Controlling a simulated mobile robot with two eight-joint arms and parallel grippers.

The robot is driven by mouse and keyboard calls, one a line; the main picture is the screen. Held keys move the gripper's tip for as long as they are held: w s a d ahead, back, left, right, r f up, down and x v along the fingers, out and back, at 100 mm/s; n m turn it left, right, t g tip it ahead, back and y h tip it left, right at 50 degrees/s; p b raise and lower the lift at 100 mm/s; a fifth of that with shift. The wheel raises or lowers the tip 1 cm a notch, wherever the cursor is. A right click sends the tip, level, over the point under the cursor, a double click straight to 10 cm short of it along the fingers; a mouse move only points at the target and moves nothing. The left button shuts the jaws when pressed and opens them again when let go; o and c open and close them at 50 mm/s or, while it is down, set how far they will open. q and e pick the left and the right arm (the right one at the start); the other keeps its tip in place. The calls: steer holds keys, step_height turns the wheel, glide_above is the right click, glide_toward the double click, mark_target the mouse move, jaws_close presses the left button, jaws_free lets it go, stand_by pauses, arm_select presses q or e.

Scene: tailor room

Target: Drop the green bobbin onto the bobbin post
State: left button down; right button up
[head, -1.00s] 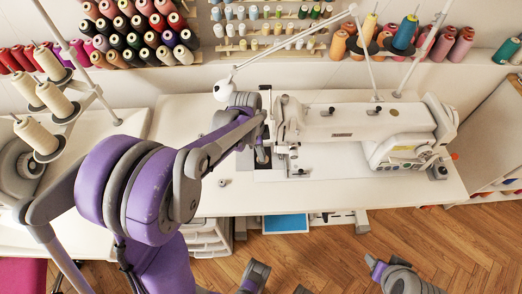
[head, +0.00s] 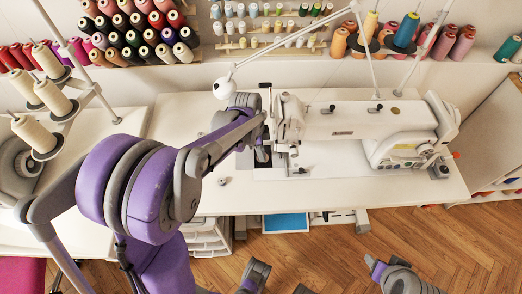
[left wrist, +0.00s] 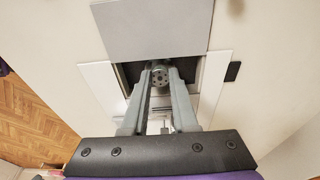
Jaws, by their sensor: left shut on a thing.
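My left gripper (head: 262,156) is at the left end of the sewing machine, over a dark opening in the white table. In the left wrist view its two grey fingers (left wrist: 160,80) are shut on the bobbin (left wrist: 160,74), a small round piece with holes in its face. It looks dark grey-green there. The fingertips and bobbin are over the dark opening (left wrist: 128,74). The bobbin post cannot be made out; the bobbin and fingers cover the middle of the opening. Whether the bobbin touches anything below is not clear. My right gripper does not show clearly.
The white sewing machine (head: 350,120) stands just right of my left gripper. A small metal piece (head: 223,181) lies on the table (head: 185,125) to the left. Thread cones (head: 48,92) stand on the far left, and spool racks (head: 270,28) are at the back.

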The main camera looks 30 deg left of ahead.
arm_select(q)
steer(key=c, duration=0.6)
jaws_free()
step_height(320, 180, up, 11)
steer(key=a+p, duration=0.2)
steer(key=s+d+r+n+t+y+p, duration=0.1)
steer(key=s+d+r+n+t+p, duration=0.1)
steer(key=s, duration=0.5)
steer(key=s+d+r+n+t+p, duration=0.2)
steer(key=s+d+n+p, duration=0.2)
steer(key=s+d+n, duration=0.2)
steer(key=shift+s+d+r+n+y, duration=0.15)
steer(key=shift+s+d+n+y, duration=0.25)
steer(key=shift+s+n, duration=1.1)
steer(key=shift+w+n, duration=0.25)
steer(key=shift+n, duration=0.05)
